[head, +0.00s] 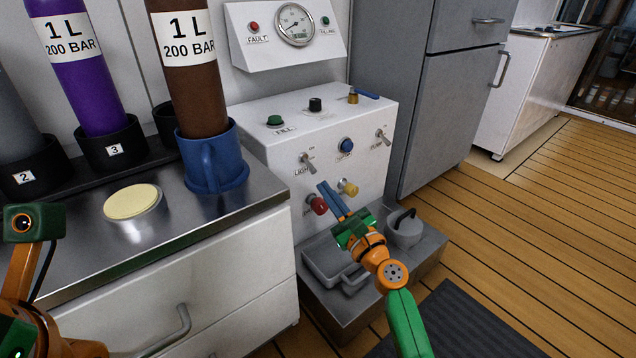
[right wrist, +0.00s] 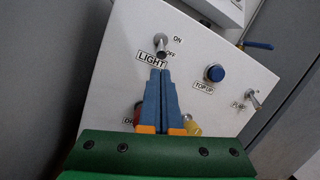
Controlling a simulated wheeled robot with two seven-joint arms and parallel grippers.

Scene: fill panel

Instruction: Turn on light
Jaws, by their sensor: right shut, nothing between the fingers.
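The light switch (head: 307,163) is a small metal toggle on the front of the white panel (head: 347,190), at its upper left. It also shows in the right wrist view (right wrist: 161,45), above the LIGHT label (right wrist: 151,60) and beside the ON and OFF marks. I cannot tell surely which mark the lever points to. My right gripper (head: 325,188) is shut and empty, its blue fingers pointing at the panel. In the right wrist view its fingertips (right wrist: 160,71) lie just below the switch; contact is not clear. My left arm shows at lower left, but its fingers do not.
A blue button (head: 346,145), a pump toggle (head: 383,136), a red knob (head: 318,205) and a yellow knob (head: 349,187) sit close by. A tray (head: 318,262) and grey jug (head: 404,230) stand below. The steel counter (head: 255,190) is left.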

